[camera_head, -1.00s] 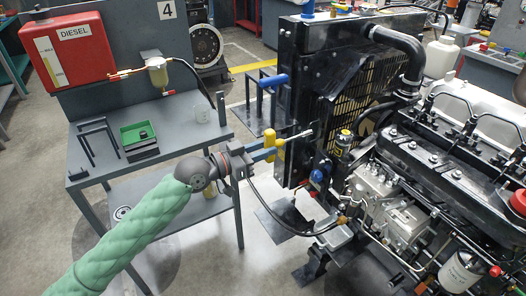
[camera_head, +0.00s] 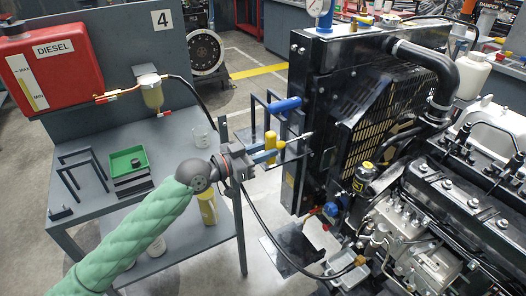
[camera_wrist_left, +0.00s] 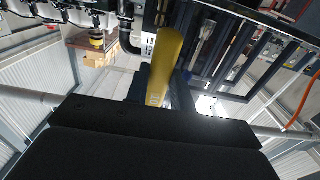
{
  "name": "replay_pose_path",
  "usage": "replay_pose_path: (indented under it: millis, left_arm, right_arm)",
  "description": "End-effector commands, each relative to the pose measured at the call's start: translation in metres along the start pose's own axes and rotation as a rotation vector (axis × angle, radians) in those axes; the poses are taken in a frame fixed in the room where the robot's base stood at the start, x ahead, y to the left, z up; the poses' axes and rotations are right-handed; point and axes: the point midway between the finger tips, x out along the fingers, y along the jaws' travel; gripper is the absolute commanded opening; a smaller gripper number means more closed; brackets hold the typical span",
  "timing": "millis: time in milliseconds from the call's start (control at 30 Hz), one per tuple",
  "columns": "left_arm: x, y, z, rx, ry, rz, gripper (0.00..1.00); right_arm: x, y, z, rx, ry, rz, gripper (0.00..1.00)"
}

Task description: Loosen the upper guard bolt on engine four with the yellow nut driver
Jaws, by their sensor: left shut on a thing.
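My left gripper (camera_head: 266,156) is shut on the yellow nut driver (camera_head: 271,143). The driver's shaft points right, and its tip shows in front of the side of the black radiator frame (camera_head: 325,95). I cannot tell whether the tip touches anything. In the left wrist view the yellow handle (camera_wrist_left: 163,65) stands up beyond the dark gripper body. I cannot make out the upper guard bolt for certain. My right gripper is not in view.
A red diesel tank (camera_head: 50,65) hangs behind. A dark hose (camera_head: 270,220) runs below my gripper.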

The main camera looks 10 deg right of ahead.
Motion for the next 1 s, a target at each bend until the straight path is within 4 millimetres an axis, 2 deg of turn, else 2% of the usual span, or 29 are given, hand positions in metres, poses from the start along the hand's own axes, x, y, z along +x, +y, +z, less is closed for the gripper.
replay_pose_path:
  millis: [1000]
  left_arm:
    - [0.063, 0.000, -0.001, 0.000, 0.000, 0.000, 0.00]
  right_arm:
    - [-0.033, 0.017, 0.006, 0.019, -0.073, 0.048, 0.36]
